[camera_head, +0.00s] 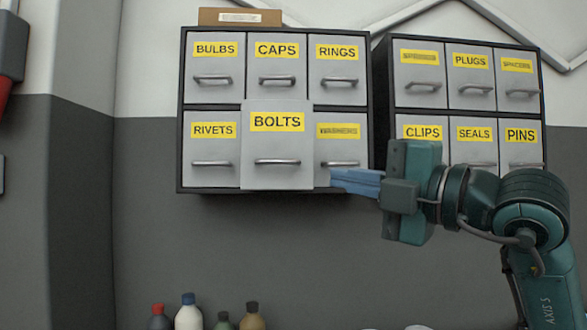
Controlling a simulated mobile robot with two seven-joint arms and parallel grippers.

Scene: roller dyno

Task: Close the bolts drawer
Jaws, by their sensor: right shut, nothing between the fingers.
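The bolts drawer (277,146) is a grey drawer front with a yellow BOLTS label and a metal bar handle. It is in the bottom middle of the left wall cabinet (183,92). Its front looks larger and stands out past the drawers beside it, so it is partly open. My right gripper (334,180) comes in from the right with its blue fingers shut and empty. The fingertips are to the right of the bolts drawer, over the lower part of the washers drawer (340,146). I cannot tell whether they touch anything. My left gripper is out of view.
A second cabinet (378,85) with labelled drawers hangs to the right, partly behind my right arm. A cardboard box (240,17) sits on top of the left cabinet. Several capped bottles (188,313) stand below. The wall under the left cabinet is clear.

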